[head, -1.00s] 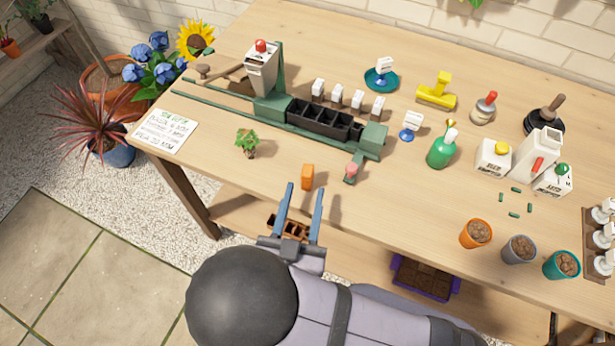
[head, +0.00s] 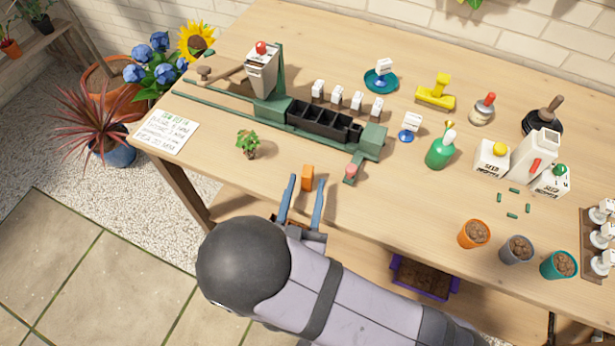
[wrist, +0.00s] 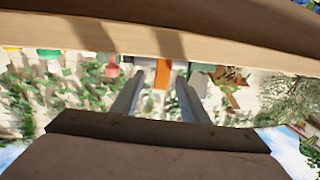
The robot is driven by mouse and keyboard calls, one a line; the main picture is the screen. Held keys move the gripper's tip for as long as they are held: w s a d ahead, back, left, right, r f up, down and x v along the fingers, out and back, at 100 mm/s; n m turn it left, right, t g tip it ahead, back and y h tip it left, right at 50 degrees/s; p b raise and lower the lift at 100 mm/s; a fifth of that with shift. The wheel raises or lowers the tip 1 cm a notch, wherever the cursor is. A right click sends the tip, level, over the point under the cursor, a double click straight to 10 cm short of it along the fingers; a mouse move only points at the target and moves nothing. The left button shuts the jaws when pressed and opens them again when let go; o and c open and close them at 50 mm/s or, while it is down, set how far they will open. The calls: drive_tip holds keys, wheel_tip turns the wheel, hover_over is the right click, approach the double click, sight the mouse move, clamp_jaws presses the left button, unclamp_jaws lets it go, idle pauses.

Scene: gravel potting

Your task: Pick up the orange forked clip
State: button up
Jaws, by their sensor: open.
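The orange forked clip (head: 308,177) stands upright near the front edge of the wooden table. In the wrist view the clip (wrist: 162,73) shows as an orange block just ahead of the fingers, between their lines; its fork cannot be made out. My gripper (head: 305,183) is open, its two blue-grey fingers spread. In the head view the fingertips are close to the clip on its near side, one towards each side of it. In the wrist view my gripper (wrist: 162,82) has nothing between its fingers.
A small green plant (head: 248,143) stands left of the clip. A green rail with a black tray (head: 325,120) lies behind it, and a pink-topped green post (head: 350,173) stands to its right. Orange, grey and teal pots (head: 475,234) stand farther right. The table's front edge is close below the fingers.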

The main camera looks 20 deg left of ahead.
sight(306, 182)
drive_tip(key=shift+p+x, duration=0.4)
drive_tip(key=shift+x, duration=1.55)
drive_tip(key=shift+a+f, duration=0.15)
drive_tip(key=shift+f, duration=0.05)
drive_tip(key=shift+c, duration=0.6)
clamp_jaws()
drive_tip(key=shift+r, duration=0.15)
